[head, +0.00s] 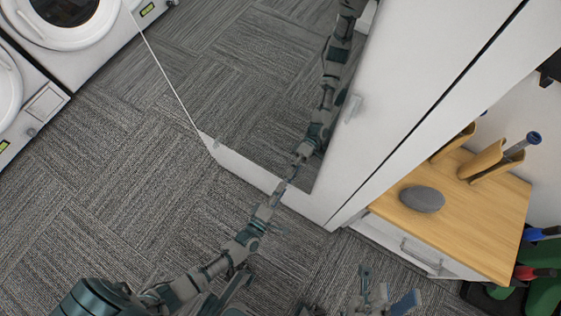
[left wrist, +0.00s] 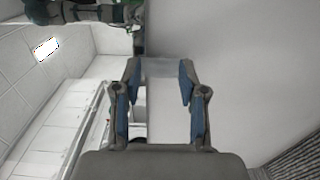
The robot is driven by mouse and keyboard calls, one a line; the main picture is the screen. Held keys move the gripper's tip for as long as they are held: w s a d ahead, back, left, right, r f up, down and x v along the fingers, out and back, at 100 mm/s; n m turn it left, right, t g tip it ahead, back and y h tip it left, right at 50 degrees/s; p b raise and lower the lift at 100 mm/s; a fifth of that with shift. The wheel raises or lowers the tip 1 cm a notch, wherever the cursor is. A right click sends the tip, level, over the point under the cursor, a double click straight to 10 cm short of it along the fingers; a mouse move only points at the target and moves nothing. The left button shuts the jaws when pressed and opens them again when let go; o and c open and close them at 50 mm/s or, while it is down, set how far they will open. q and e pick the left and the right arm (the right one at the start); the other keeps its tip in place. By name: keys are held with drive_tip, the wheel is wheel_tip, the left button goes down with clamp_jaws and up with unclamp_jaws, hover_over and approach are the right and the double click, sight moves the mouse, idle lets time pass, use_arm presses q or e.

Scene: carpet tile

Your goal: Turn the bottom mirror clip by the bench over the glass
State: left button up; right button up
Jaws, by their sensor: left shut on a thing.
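The tall mirror (head: 240,80) is set on a white door panel and reflects carpet and my arm. My left gripper (head: 283,190) is at the mirror's lower edge, towards the bench. In the left wrist view my left gripper (left wrist: 158,80) has its blue-padded fingers on either side of a pale, translucent mirror clip (left wrist: 165,72), shut on it. The clip sits by the mirror's edge; whether it overlaps the glass is unclear. In the head view my fingers hide it. My right gripper (head: 385,288) is low in the head view, fingers apart and empty.
The wood-topped bench (head: 470,220) stands right of the panel, with a grey speaker (head: 422,199) and wooden holders (head: 483,160) on it. White washing machines (head: 75,25) stand at left. Carpet between is clear.

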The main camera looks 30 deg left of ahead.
use_arm(q)
drive_tip(key=shift+s+a+f, duration=0.1)
drive_tip(key=shift+a+f, duration=0.1)
drive_tip(key=o, duration=1.1)
drive_tip(key=shift+o, duration=0.2)
drive_tip(key=s, duration=1.2)
drive_tip(key=shift+a, duration=0.2)
drive_tip(key=shift+w, duration=0.1)
